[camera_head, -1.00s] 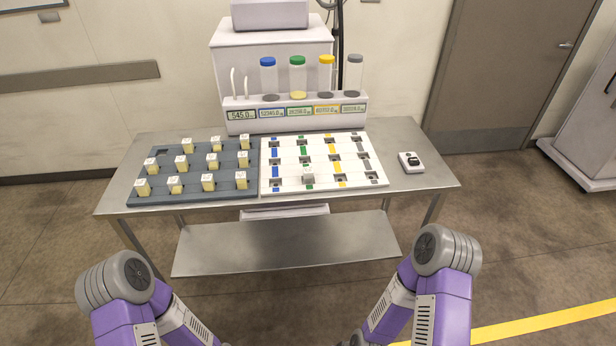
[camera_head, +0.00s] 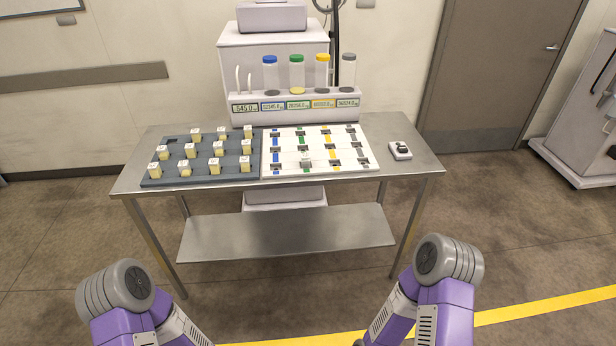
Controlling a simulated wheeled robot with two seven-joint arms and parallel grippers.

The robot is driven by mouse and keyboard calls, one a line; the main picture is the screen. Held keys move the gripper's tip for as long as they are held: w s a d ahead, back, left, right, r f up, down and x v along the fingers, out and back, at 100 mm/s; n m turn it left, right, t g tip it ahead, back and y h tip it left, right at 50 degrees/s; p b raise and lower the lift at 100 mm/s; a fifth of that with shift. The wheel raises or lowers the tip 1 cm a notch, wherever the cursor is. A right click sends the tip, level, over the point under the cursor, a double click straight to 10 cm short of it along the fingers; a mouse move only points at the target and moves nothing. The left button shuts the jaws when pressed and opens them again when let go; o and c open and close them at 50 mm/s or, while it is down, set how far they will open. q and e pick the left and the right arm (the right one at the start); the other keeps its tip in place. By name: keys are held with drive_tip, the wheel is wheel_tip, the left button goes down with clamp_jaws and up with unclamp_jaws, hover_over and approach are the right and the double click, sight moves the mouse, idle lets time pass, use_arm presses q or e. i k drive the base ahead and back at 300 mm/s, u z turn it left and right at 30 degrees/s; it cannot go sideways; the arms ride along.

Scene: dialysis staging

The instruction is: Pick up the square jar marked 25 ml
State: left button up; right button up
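Several small square jars with white lids and yellowish bodies, such as one at the front (camera_head: 185,168), stand upright in the dark grey tray (camera_head: 205,178) on the left of the table. A single whitish jar (camera_head: 306,159) sits on the white board (camera_head: 345,169) in its green-marked column. The markings on the jars are too small to read, so I cannot tell which says 25 ml. Both my grippers are out of view; only my purple and grey arm links show at the bottom, well short of the table.
The steel table (camera_head: 410,172) has a lower shelf (camera_head: 285,235). Behind the boards stands a white machine (camera_head: 275,55) with several colour-capped tubes and small displays. A small white device (camera_head: 400,150) lies at the right. The floor in front is clear.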

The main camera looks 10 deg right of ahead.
sight(305, 157)
drive_tip(key=u, duration=0.65)
drive_tip(key=i, duration=0.85)
drive_tip(key=z, duration=0.55)
